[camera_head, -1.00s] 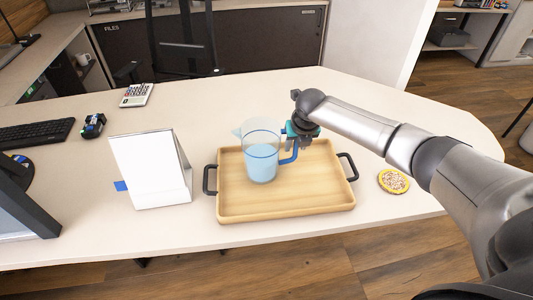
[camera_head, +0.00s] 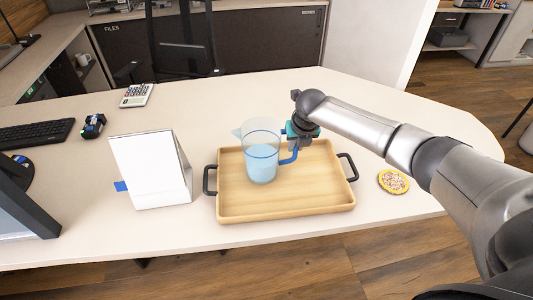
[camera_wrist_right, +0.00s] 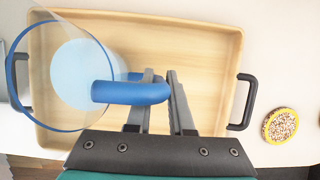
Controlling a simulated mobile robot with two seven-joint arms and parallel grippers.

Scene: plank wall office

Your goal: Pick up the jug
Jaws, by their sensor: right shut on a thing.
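The jug (camera_head: 262,160) is clear with a blue handle and light blue contents. It stands upright on or just above the wooden tray (camera_head: 285,209); I cannot tell whether its base touches. My right gripper (camera_head: 296,143) is at the handle on the jug's right side. In the right wrist view the blue handle (camera_wrist_right: 118,92) passes between the two fingers of the right gripper (camera_wrist_right: 162,88), which are shut on it. The jug's round body (camera_wrist_right: 75,75) is at the left there. My left gripper is not in view.
The tray has black handles at both ends. A white tented card (camera_head: 150,170) stands left of it, and a round patterned coaster (camera_head: 393,182) lies to its right. A calculator (camera_head: 136,95), a stapler-like black item (camera_head: 93,126) and a keyboard (camera_head: 35,134) lie farther left.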

